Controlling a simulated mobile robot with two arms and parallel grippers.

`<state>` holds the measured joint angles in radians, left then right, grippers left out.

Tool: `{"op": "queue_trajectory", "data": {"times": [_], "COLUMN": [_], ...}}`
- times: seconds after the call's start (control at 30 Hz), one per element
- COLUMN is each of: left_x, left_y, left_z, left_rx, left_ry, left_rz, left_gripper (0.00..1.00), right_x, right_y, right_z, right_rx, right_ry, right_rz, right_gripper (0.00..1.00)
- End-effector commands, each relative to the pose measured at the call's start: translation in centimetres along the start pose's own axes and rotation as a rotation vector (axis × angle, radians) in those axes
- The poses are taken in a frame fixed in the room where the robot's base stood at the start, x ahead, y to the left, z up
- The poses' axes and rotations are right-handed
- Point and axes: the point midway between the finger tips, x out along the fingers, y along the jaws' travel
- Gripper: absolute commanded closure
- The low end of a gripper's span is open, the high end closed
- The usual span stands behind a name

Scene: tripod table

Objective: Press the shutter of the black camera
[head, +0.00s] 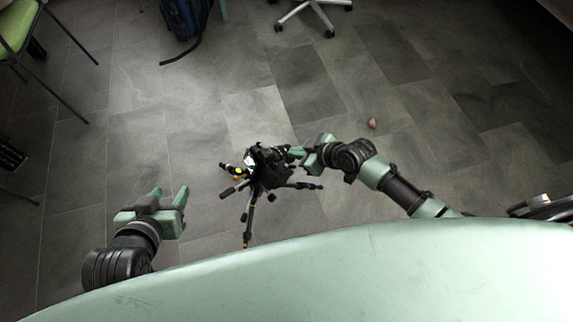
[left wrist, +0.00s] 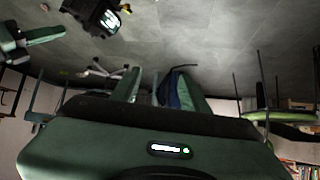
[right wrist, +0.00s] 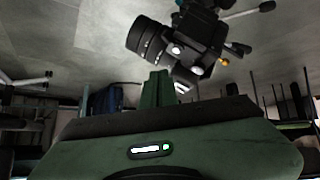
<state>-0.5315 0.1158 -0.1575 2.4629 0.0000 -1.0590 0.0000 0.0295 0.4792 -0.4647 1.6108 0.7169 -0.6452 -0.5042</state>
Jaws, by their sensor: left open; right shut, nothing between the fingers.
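The black camera (head: 270,163) is mounted on a black tripod (head: 247,215) in the middle of the head view. My right gripper (head: 298,152) is shut and empty, with its fingertips close to the camera's right side. In the right wrist view the closed fingertips (right wrist: 160,73) are just beside the camera's lens (right wrist: 148,40) and body; I cannot tell if they touch. The shutter button cannot be made out for certain. My left gripper (head: 169,193) is open and empty, left of the tripod and apart from it. The camera's lit screen (left wrist: 110,19) shows in the left wrist view.
The tripod's handles and legs (head: 305,186) stick out around the camera. A pale green surface (head: 330,270) fills the near edge. A chair (head: 18,28), a blue backpack (head: 185,18) and a wheeled chair base (head: 312,12) stand farther back. A small brownish object (head: 373,123) lies on open floor.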

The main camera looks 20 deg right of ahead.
Motion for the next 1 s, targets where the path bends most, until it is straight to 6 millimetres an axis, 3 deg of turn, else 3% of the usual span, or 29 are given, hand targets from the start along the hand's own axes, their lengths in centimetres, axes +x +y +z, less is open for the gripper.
{"op": "queue_trajectory", "data": {"times": [0.2, 0.4, 1.0], "left_x": [0.4, 0.4, 0.4], "left_y": [0.4, 0.5, 0.6], "left_z": [-2.6, -3.9, -4.0], "left_rx": [0.002, 0.002, 0.002], "left_ry": [0.125, 0.184, 0.193], "left_rz": [0.008, 0.011, 0.012], "left_gripper": [0.55, 0.55, 0.55], "right_x": [0.9, 1.3, 1.3], "right_y": [-0.6, -0.9, -1.0], "right_z": [0.7, 0.9, 0.9], "right_rx": [0.001, 0.000, 0.000], "right_ry": [0.000, 0.001, 0.001], "right_rz": [-0.001, -0.001, -0.001], "right_gripper": [1.00, 1.00, 1.00]}}
